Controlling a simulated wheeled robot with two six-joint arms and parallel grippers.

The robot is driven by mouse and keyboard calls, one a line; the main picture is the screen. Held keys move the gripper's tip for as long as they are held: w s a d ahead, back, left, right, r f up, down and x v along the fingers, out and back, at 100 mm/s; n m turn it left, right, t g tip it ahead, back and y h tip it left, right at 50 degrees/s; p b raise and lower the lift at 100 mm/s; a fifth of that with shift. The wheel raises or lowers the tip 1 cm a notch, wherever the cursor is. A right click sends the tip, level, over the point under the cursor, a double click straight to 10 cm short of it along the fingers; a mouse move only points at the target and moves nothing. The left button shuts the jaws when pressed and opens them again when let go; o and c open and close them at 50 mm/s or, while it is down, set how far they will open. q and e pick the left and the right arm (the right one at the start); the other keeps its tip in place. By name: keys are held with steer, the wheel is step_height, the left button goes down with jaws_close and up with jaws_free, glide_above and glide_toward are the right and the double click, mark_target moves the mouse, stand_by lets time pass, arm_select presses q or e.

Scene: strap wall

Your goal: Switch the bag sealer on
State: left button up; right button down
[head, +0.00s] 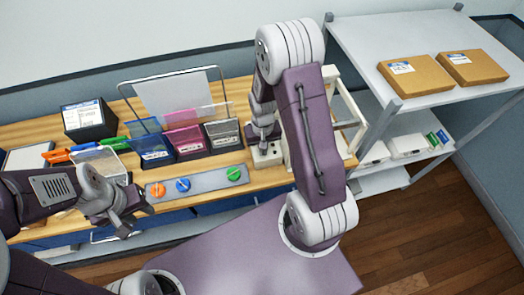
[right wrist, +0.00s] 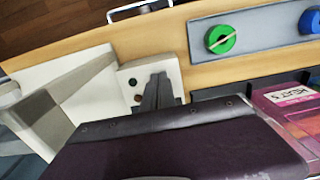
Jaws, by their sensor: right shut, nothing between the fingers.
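The bag sealer appears to be the cream-coloured frame (head: 345,112) at the right end of the bench; a pale panel of it fills the left of the right wrist view (right wrist: 75,85). Beside it is a small white box (head: 268,158) with two small dark round spots on its face (right wrist: 128,72). My right gripper (head: 263,138) is shut and empty, pointing down at this box. In the right wrist view its fingertips (right wrist: 158,78) overlap the box, right of the spots; contact cannot be told. My left gripper (head: 130,210) looks open and empty, in front of the bench.
A grey strip (head: 205,181) with orange, blue and green knobs lies along the bench's front edge. Several coloured bins (head: 185,142) stand behind it. A shelf (head: 375,40) with two cardboard boxes stands right. My right arm hides part of the sealer.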

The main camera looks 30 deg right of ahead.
step_height(320, 180, up, 7)
steer(key=p, duration=0.6)
stand_by(0.3)
steer(key=w+f+b, duration=0.1)
steer(key=b, duration=0.1)
steer(key=f+b, duration=0.1)
steer(key=shift+w+a+t+b, duration=0.35)
steer(key=shift+t+b, duration=0.05)
steer(key=b, duration=0.2)
steer(key=a+t+b, duration=0.1)
steer(key=b, duration=0.1)
steer(key=shift+w+a+f+n, duration=0.15)
steer(key=shift+w+n, duration=0.1)
steer(key=shift+n, duration=0.05)
steer(key=s+a+n+b, duration=0.1)
steer(key=s+a+b, duration=0.2)
steer(key=s, duration=0.7)
steer(key=shift+s+n+g+b, duration=0.3)
steer(key=shift+n+b, duration=0.1)
steer(key=shift+b, duration=0.65)
